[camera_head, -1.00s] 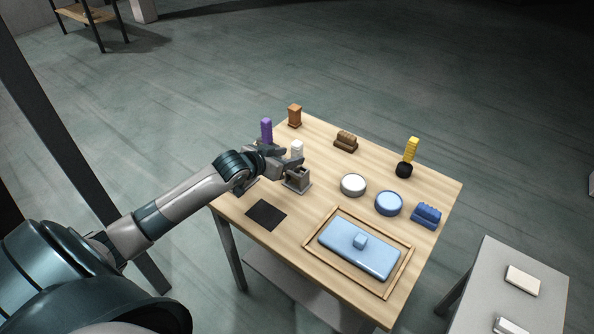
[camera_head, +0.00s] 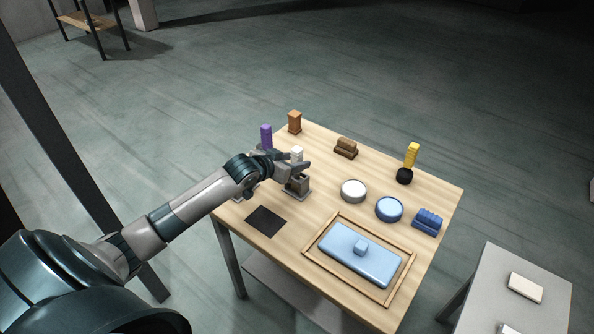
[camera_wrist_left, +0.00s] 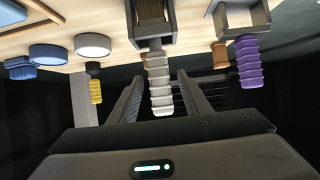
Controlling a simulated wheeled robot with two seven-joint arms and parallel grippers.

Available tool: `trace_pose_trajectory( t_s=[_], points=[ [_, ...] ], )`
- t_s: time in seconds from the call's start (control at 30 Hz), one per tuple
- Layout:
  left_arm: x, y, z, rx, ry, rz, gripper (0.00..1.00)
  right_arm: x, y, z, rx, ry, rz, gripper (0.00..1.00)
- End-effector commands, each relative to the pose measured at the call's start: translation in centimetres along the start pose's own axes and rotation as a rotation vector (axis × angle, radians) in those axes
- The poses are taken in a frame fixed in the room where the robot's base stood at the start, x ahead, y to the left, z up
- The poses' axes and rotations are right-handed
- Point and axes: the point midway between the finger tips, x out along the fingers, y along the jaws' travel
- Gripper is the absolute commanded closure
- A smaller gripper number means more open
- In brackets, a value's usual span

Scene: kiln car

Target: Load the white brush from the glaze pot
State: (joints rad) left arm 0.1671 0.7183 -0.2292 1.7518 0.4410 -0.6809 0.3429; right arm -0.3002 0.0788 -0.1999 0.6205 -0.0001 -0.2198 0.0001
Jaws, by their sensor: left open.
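The white brush (camera_head: 297,153) stands upright, handle up, in a grey holder (camera_head: 301,187) on the wooden table. My left gripper (camera_head: 299,169) is open at the brush, just above the holder. In the left wrist view, the white ribbed handle (camera_wrist_left: 159,85) lies between the two spread fingers (camera_wrist_left: 161,98), with visible gaps on both sides. A round pot with a white top (camera_head: 353,190) and a round blue pot (camera_head: 389,208) stand to the right of the holder. My right gripper is not in view.
A purple-handled brush (camera_head: 266,135) stands close behind my left gripper. A yellow-handled tool (camera_head: 411,156), brown block (camera_head: 345,147) and blue block (camera_head: 427,221) stand farther right. A framed tray (camera_head: 320,267) holds a light blue slab. A dark mat (camera_head: 265,221) lies near the front.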

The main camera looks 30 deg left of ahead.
Motion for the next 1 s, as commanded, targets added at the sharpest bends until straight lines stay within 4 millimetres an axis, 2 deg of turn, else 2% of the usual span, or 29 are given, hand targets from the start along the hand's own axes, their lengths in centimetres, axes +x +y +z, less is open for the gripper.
trace_pose_trajectory(
  t_s=[1.0],
  points=[
    [-0.01, -0.02, 0.03, 0.000, 0.000, 0.000, 0.56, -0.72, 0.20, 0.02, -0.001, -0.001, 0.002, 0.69]
  ],
)
